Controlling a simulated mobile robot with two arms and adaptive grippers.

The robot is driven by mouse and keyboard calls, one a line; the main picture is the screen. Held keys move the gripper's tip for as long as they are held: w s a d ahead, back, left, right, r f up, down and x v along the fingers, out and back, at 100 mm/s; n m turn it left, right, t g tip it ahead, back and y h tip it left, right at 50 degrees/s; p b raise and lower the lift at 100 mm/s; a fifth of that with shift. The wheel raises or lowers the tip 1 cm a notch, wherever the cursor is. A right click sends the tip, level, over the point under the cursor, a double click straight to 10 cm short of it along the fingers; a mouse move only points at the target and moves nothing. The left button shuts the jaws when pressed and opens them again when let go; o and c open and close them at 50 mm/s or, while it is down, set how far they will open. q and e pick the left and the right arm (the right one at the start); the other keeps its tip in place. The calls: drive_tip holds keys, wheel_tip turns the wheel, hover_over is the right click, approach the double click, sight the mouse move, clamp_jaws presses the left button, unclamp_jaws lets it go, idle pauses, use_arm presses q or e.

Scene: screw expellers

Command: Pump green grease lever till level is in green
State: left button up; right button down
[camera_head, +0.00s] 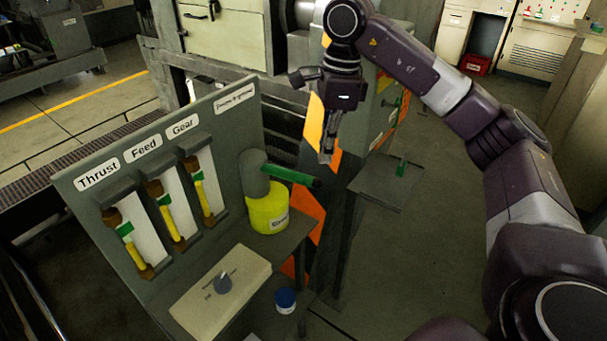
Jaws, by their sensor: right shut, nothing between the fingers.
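The green lever (289,175) sticks out to the right from the grey head of the grease pump, with a dark tip. The pump has a yellow-green container (268,210) below. On the grey panel (85,196) to its left are three gauges labelled Thrust (137,257), Feed (171,217) and Gear (204,196). Each shows yellow with a green band high up; exact levels are too small to read. My right gripper (327,156) is shut and empty, pointing down just above the lever's tip in the picture. I see no contact. My left gripper is out of view.
Orange-marked machinery is behind the gripper. Floor at right is clear.

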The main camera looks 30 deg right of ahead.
wheel_tip(320, 180, up, 6)
drive_tip(key=shift+s+d, duration=0.15)
drive_tip(key=shift+d, duration=0.15)
idle(1.0)
